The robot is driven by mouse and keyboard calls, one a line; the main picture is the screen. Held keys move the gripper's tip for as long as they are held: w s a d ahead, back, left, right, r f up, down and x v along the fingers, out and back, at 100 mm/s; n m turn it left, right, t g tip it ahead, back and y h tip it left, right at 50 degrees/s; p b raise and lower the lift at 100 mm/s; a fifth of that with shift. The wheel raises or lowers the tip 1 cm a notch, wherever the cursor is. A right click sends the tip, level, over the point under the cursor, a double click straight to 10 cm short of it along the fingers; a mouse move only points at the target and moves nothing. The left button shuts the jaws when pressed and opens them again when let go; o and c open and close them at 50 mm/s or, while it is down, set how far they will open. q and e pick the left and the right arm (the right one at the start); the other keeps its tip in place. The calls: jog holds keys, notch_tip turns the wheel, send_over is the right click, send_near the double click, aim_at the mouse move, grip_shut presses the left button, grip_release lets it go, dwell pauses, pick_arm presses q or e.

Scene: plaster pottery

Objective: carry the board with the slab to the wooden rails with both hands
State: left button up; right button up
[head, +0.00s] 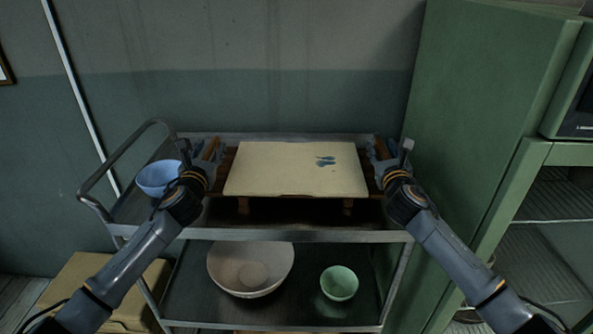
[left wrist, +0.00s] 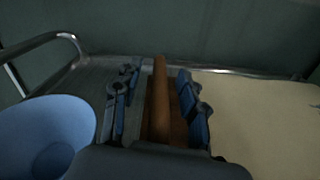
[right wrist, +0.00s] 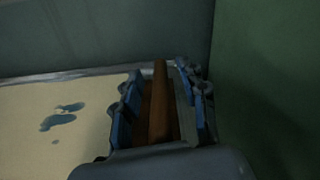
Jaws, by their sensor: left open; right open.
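The cream slab (head: 290,170) lies flat on a brown wooden board (head: 228,162), with small blue marks near its right end. The board appears to rest on the wooden rails (head: 243,205), whose front ends show below it. My left gripper (head: 208,150) is open at the board's left end. In the left wrist view the board's edge strip (left wrist: 160,100) lies between its spread fingers. My right gripper (head: 386,152) is open at the right end, with the edge strip (right wrist: 159,105) between its fingers. Whether the fingers touch the board cannot be told.
The board is on the top shelf of a metal cart (head: 310,235). A blue bowl (head: 157,179) stands left of my left gripper. A large pale bowl (head: 250,268) and a green bowl (head: 339,283) are on the lower shelf. A green cabinet (head: 490,90) stands close on the right.

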pick_arm(q)
jog(key=shift+c, duration=0.5)
pick_arm(e)
jog(key=shift+c, duration=0.5)
pick_arm(q)
grip_shut()
pick_arm(e)
grip_shut()
